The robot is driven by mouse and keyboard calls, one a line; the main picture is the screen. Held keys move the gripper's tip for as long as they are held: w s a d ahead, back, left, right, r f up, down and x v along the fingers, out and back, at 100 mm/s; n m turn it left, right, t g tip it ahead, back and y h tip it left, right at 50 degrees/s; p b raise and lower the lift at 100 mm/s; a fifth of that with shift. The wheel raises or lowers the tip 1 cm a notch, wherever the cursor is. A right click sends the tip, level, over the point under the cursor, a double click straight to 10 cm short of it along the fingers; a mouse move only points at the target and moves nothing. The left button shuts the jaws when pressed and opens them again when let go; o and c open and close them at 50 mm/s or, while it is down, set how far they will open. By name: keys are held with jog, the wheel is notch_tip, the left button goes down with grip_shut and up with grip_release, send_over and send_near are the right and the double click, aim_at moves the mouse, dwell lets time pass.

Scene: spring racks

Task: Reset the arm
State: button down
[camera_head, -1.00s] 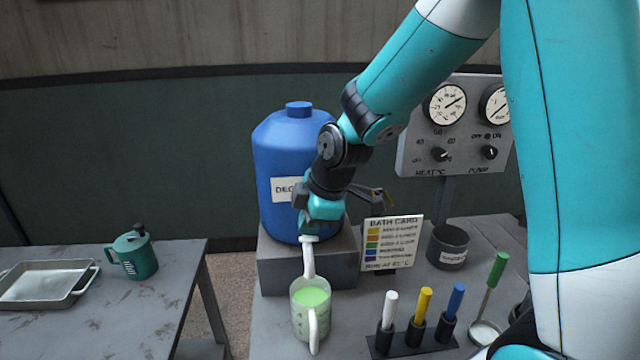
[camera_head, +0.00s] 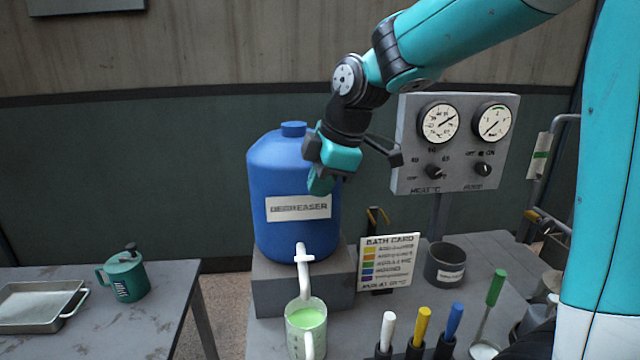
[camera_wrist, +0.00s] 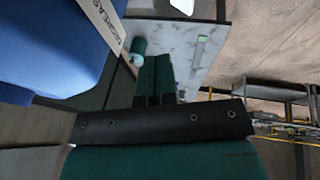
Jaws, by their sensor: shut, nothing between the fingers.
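My gripper (camera_head: 320,182) is shut and empty in the head view. It is raised in front of the upper right side of the blue degreaser drum (camera_head: 283,228), above the drum's white tap (camera_head: 304,268). In the wrist view my gripper's dark green fingers (camera_wrist: 155,78) are together with nothing between them. The blue drum (camera_wrist: 50,45) fills the upper left there. A clear jug (camera_head: 306,330) with green liquid stands upright under the tap, apart from my gripper.
A bath card (camera_head: 388,262), a grey pot (camera_head: 445,264) and white, yellow and blue-handled tools stand right of the jug. A gauge panel (camera_head: 455,143) is behind. The left table holds a green can (camera_head: 126,277) and a metal tray (camera_head: 40,306). The space above that table is clear.

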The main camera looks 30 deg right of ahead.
jog(key=s+a+f+m+g, duration=0.1)
jog(key=s+a+m, duration=0.1)
jog(key=s+a, duration=0.2)
jog(key=s+a+f+m+g+y+b, duration=0.1)
jog(key=s+a+f+m, duration=0.1)
jog(key=s, duration=0.8)
jog(key=s+a+f+m+g+y, duration=0.1)
jog(key=s+a+f+m, duration=0.1)
jog(key=s+a, duration=0.4)
jog(key=shift+s+a+m+g, duration=0.3)
jog(key=shift+s+m, duration=0.5)
jog(key=shift+s, duration=0.1)
